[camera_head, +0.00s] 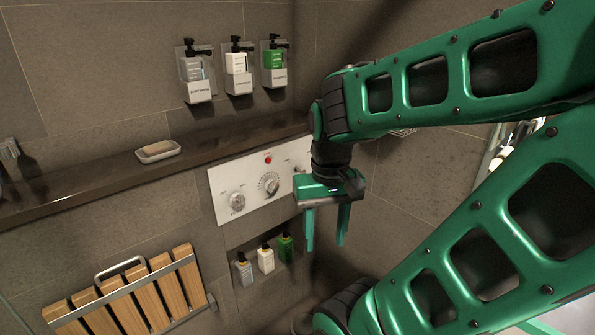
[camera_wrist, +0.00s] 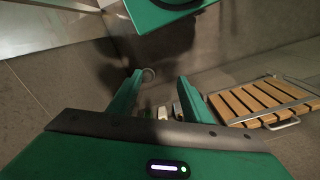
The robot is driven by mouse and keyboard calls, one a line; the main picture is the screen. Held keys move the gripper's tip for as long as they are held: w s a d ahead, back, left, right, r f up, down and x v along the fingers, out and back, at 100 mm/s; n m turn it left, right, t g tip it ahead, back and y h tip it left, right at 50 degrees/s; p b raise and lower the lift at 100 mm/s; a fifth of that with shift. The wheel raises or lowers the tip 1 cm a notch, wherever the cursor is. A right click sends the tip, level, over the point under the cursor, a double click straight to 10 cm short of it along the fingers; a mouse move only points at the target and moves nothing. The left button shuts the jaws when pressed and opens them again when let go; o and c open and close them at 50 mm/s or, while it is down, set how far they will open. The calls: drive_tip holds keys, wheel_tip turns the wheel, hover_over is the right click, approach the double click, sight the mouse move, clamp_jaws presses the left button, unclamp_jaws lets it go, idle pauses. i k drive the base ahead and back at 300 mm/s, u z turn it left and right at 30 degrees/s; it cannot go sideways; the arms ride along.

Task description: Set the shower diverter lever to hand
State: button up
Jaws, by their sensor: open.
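The white shower control panel (camera_head: 254,204) is on the tiled wall below the dark ledge. It carries a round knob (camera_head: 237,200) at the left, a dial (camera_head: 269,184) in the middle and a red button (camera_head: 267,159) above the dial. A small control at the panel's right end (camera_head: 298,168) is partly hidden by my gripper, so I cannot read its setting; I cannot tell for sure that it is the diverter lever. My gripper (camera_head: 325,242) is open and empty, fingers pointing down, in front of the panel's right end. Its spread fingers also show in the wrist view (camera_wrist: 160,79).
Three dispensers (camera_head: 238,70) hang above the ledge (camera_head: 100,182), which holds a soap dish (camera_head: 158,151). Several small bottles (camera_head: 265,258) stand in a niche below the panel. A wooden slatted seat (camera_head: 130,297) is at lower left. Space left of my gripper looks open.

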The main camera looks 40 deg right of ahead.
sight(299, 170)
drive_tip(key=u, duration=0.2)
drive_tip(key=k, duration=1.3)
drive_tip(key=z, duration=0.45)
drive_tip(key=i, duration=1)
